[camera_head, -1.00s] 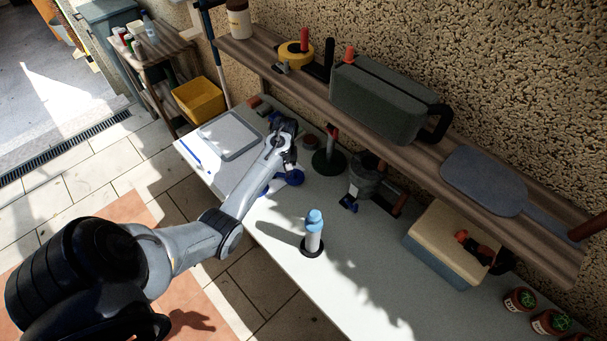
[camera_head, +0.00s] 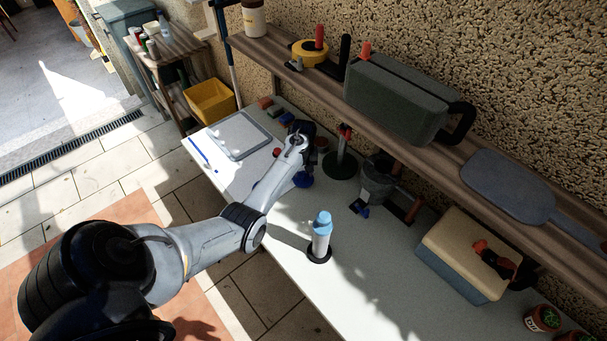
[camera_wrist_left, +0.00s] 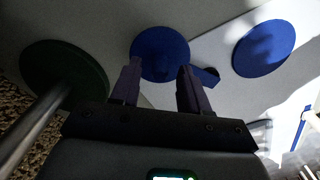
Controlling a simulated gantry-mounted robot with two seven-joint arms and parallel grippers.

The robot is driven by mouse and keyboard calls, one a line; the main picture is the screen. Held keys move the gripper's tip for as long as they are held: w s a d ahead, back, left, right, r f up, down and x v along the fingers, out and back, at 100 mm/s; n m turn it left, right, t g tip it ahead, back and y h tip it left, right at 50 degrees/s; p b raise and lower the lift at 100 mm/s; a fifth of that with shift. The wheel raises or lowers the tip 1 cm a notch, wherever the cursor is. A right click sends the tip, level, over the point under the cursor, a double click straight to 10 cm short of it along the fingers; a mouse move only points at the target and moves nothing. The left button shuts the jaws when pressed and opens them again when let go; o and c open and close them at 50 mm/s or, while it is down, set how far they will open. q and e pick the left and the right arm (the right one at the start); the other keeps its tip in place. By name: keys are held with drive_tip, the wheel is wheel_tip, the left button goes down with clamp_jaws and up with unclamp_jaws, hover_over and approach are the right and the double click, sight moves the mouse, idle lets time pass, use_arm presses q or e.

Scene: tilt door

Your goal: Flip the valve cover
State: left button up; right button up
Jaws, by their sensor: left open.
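Nothing in view is clearly recognisable as the valve cover. A blue disc (camera_wrist_left: 160,45) shows just beyond my left gripper (camera_wrist_left: 160,66) in the left wrist view, with a dark blue tab beside it. A second blue disc (camera_wrist_left: 264,48) lies to the right, partly shaded. My right gripper is out of view.
A stand with a dark green round base (camera_head: 340,165) is close to the left gripper. A grey clamp-like device (camera_head: 376,180) and blue-capped bottle (camera_head: 320,238) stand on the workbench (camera_head: 375,265). A wooden shelf (camera_head: 425,140) overhangs the back. The front middle is fairly clear.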

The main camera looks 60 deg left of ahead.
use_arm(q)
drive_tip(key=shift+f, duration=0.8)
clamp_jaws()
